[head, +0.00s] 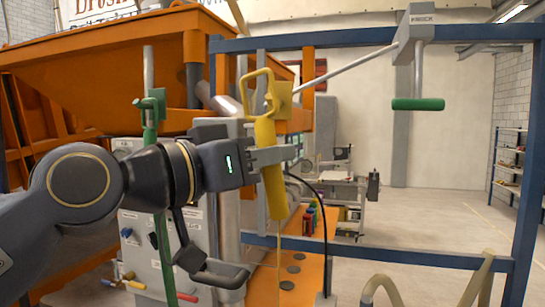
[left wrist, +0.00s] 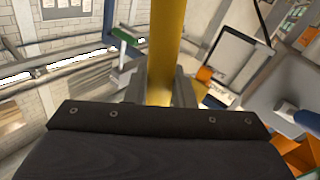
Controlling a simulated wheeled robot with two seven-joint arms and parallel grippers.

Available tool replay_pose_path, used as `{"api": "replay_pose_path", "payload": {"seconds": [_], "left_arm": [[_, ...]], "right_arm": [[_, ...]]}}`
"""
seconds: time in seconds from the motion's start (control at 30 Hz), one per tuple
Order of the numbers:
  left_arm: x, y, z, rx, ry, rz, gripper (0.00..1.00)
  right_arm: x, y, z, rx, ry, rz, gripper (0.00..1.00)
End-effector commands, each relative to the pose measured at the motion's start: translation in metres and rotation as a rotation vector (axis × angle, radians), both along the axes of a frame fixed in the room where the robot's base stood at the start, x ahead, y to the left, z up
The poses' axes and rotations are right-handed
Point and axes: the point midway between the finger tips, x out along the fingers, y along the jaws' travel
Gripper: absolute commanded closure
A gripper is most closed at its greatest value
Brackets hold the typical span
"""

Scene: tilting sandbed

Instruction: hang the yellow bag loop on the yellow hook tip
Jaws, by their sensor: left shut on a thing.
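The yellow bag (head: 272,190) is long and narrow and hangs nearly upright, tilted slightly. Its yellow loop (head: 245,92) stands open at the top. My left gripper (head: 273,156) is shut around the bag's body, below the loop. In the left wrist view the yellow bag (left wrist: 163,45) runs up between the fingers (left wrist: 160,90). A small olive-yellow block (head: 284,97), perhaps the yellow hook tip, shows just right of the loop, at the low end of a slanting grey rod. I cannot tell whether the loop touches it or is around it. My right gripper is out of view.
A grey box with a green-handled bar (head: 418,104) hangs from the blue frame (head: 522,170). A green piece (head: 150,108) on an upright rod stands left, before the orange hopper (head: 90,70). A black cable (head: 324,235) hangs right of the bag.

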Motion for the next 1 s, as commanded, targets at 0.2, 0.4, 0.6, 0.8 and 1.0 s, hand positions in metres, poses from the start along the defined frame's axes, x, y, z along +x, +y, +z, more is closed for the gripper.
{"api": "replay_pose_path", "payload": {"seconds": [0.2,0.4,0.6,0.8,1.0], "left_arm": [[0.013,-0.004,-0.002,0.001,0.001,0.001,1.00],[0.025,-0.008,-0.003,0.001,0.001,0.001,1.00],[0.036,-0.012,-0.004,0.001,0.000,0.002,1.00],[0.047,-0.015,-0.005,-0.001,0.000,0.002,1.00],[0.059,-0.019,-0.006,0.000,0.000,0.002,1.00]], "right_arm": [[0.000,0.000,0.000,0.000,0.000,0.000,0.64],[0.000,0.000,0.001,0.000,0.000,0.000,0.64],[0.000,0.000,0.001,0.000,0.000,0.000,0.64],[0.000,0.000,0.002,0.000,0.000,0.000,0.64],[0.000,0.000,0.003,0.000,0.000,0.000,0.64]]}}
